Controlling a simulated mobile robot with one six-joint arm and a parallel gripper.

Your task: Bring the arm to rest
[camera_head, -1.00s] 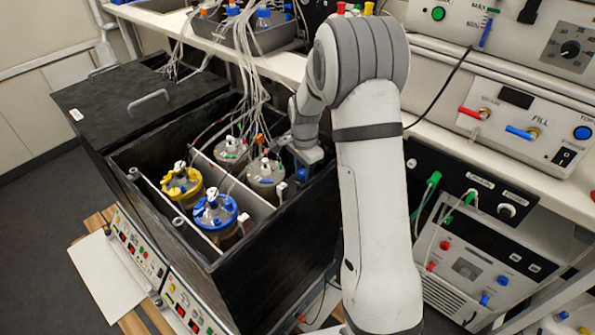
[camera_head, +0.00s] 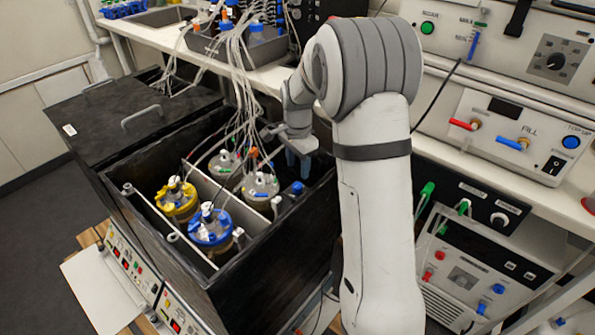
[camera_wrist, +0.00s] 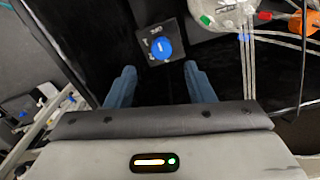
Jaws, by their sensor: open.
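My gripper (camera_head: 297,160) is at the back right corner of the open black shaker box (camera_head: 262,262), just above its inside. In the wrist view its two blue fingers (camera_wrist: 160,82) are spread apart with nothing between them. A dark block with a round blue knob (camera_wrist: 161,48) lies beyond the fingertips, apart from them. The blue knob also shows in the head view (camera_head: 297,187), below and beside the fingers. My arm reaches in from the right and hides part of the box's right side.
Inside the box stand a yellow-collared vessel (camera_head: 177,198), a blue-collared vessel (camera_head: 211,228) and two clear-lidded vessels (camera_head: 261,186). Many thin tubes (camera_head: 240,75) rise from them to the shelf, close to my gripper. Instrument panels (camera_head: 510,135) stand at the right.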

